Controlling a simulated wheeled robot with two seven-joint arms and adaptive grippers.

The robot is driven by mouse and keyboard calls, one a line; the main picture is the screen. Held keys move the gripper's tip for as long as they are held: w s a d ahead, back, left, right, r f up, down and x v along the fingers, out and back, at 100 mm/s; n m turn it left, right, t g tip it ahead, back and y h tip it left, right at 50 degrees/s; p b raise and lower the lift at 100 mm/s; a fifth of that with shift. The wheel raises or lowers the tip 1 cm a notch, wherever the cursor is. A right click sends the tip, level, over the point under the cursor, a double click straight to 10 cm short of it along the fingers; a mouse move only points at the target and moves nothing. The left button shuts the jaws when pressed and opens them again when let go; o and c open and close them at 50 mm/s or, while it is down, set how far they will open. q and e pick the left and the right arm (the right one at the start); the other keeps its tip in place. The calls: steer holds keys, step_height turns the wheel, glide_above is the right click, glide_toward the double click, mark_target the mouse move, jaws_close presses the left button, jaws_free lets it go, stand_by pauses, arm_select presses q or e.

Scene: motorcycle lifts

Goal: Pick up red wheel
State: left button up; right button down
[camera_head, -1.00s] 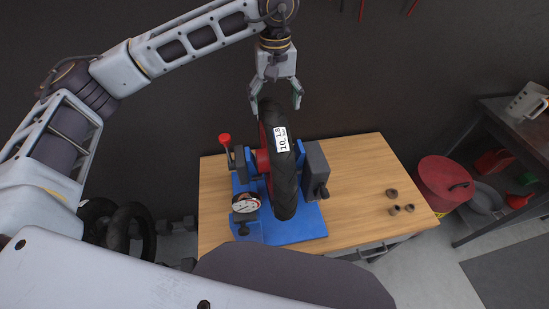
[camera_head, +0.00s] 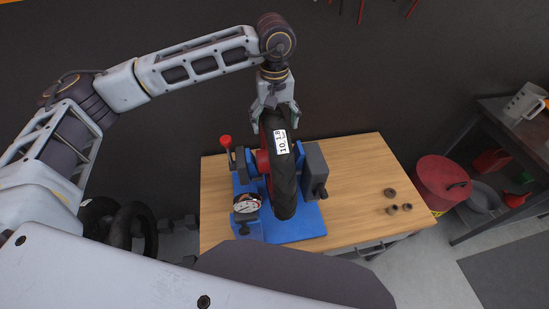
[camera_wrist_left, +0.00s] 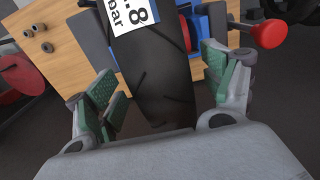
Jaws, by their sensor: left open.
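The red wheel, with a black tyre (camera_head: 283,185) and a white label, stands upright in a blue stand (camera_head: 300,226) on the wooden table. Only a little of its red hub (camera_head: 263,162) shows at the left side. My left gripper (camera_head: 274,124) is open at the top of the tyre, with a finger on either side of it. In the left wrist view the tyre (camera_wrist_left: 160,85) runs between the open green-padded fingers (camera_wrist_left: 160,105), with gaps on both sides. My right gripper is not in view.
The stand has a red-knobbed lever (camera_head: 226,141), a dial gauge (camera_head: 246,203) and a grey block (camera_head: 315,170) beside the wheel. Small brown rings (camera_head: 391,209) lie on the table (camera_head: 350,165). A red bin (camera_head: 440,185) stands to the right. Dark tyres (camera_head: 130,230) are at lower left.

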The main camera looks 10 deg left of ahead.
arm_select(q)
steer(key=shift+f, duration=0.1)
steer(key=shift+c, duration=0.2)
jaws_close()
steer(key=shift+w+r, duration=0.15)
steer(key=shift+r, duration=0.05)
stand_by(0.5)
